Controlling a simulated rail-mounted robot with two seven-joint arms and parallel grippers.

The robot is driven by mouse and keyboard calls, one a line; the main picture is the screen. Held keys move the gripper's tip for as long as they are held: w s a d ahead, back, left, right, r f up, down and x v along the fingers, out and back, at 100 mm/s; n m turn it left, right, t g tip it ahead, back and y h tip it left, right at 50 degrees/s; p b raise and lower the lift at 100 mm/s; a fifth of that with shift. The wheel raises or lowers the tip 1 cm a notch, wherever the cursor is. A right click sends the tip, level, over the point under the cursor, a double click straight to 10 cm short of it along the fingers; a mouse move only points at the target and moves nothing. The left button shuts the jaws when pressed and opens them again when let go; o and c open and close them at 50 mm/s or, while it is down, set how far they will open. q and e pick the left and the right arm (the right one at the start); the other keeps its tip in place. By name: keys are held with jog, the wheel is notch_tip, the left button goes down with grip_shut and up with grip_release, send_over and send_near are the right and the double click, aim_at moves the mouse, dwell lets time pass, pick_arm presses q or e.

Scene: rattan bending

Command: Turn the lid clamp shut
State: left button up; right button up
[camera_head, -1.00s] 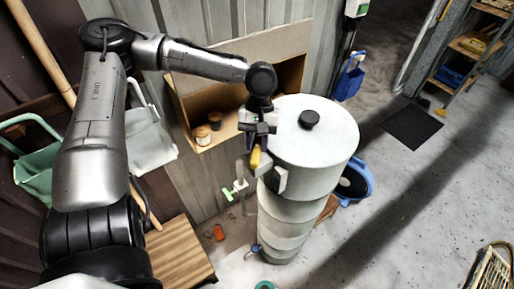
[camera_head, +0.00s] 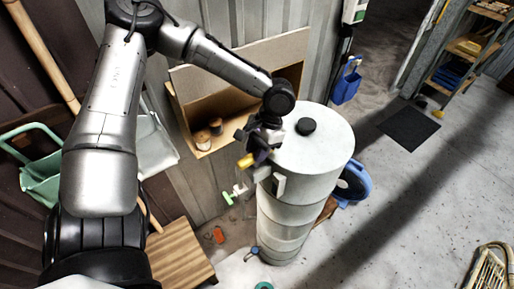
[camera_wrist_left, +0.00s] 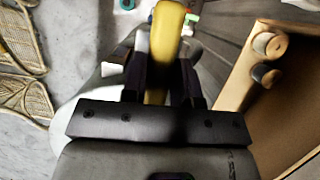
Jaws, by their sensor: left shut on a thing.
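A tall pale cylinder (camera_head: 285,215) stands upright, closed by a round white lid (camera_head: 325,152) with a black knob (camera_head: 306,126). The lid clamp's yellow handle (camera_head: 246,161) is at the lid's left edge, above a pale block (camera_head: 279,184) on the cylinder's side. My left gripper (camera_head: 257,152) is shut on the handle, which points out to the left in the head view. In the left wrist view the yellow handle (camera_wrist_left: 165,35) runs between the two dark fingers. The gripper hides most of the clamp. My right gripper is not in view.
An open wooden box (camera_head: 215,104) with small brown spools (camera_head: 208,132) is against the wall behind the arm. A blue tub (camera_head: 356,183) stands right of the cylinder. A slatted wooden surface (camera_head: 180,256) is at lower left. The floor at right is mostly clear.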

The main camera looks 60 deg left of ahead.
pick_arm(q)
jog(key=shift+m, duration=0.4)
jog(key=o, duration=0.9)
jog(key=shift+w+r, duration=0.1)
jog(key=shift+r, duration=0.2)
jog(key=v, duration=1.3)
jog(key=shift+w+d, duration=0.15)
